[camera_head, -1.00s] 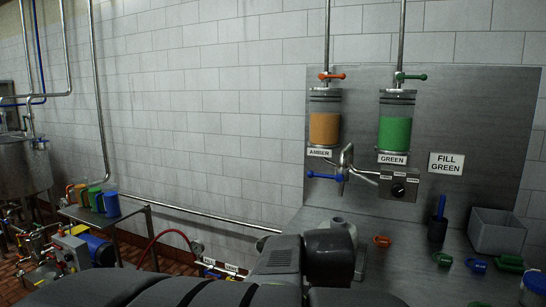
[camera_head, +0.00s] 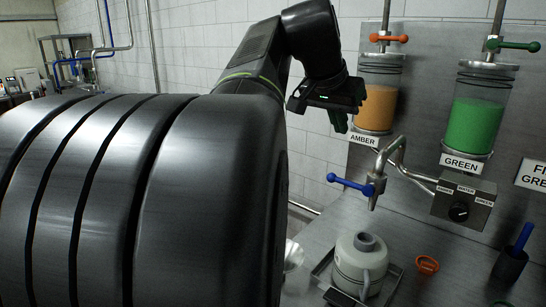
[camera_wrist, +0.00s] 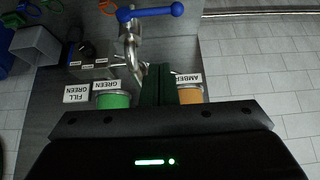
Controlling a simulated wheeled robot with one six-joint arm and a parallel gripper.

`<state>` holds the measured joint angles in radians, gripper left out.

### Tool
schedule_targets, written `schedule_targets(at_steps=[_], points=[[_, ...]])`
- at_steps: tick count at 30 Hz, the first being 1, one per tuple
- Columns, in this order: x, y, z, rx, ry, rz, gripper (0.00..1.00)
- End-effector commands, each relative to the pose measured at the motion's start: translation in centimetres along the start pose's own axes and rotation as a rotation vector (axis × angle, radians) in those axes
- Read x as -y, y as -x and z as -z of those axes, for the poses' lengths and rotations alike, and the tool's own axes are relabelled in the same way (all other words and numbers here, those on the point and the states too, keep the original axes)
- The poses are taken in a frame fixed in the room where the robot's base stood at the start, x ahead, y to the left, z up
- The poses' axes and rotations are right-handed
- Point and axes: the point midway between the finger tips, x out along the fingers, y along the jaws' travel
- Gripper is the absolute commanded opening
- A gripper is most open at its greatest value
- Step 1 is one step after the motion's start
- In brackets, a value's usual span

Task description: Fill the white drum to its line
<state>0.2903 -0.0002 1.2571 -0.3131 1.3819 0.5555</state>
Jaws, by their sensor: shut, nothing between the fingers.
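The white drum (camera_head: 362,262) stands on a tray (camera_head: 322,272) below the spout (camera_head: 373,200); its fill line and level cannot be made out. A blue lever (camera_head: 350,184) is on the spout and also shows in the wrist view (camera_wrist: 150,12). The amber cylinder (camera_head: 374,108) and green cylinder (camera_head: 474,122) hang on the panel, with an orange-handled valve (camera_head: 390,38) and green-handled valve (camera_head: 512,44) above them. A selector box with a dark knob (camera_head: 459,211) sits below the green cylinder. My gripper (camera_head: 338,124) is shut and empty, left of the amber cylinder.
A sign reading FILL GREEN (camera_head: 534,174) is at the right, also in the wrist view (camera_wrist: 76,94). An orange funnel-like piece (camera_head: 427,265) and a dark cup with a blue item (camera_head: 509,264) rest on the counter. A grey bin (camera_wrist: 36,46) shows upside down in the wrist view.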

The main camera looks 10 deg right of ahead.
Motion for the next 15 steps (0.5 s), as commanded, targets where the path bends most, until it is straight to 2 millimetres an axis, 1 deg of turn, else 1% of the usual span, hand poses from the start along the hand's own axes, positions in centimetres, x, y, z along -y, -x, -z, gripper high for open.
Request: schedule_targets(at_steps=[10, 13, 15], points=[[0.0, -0.3, -0.1, 0.001, 0.001, 0.000, 0.00], [0.0, -1.2, -0.1, 0.004, 0.002, -0.001, 0.00], [0.0, -2.3, -0.1, 0.005, 0.001, -0.002, 0.00]])
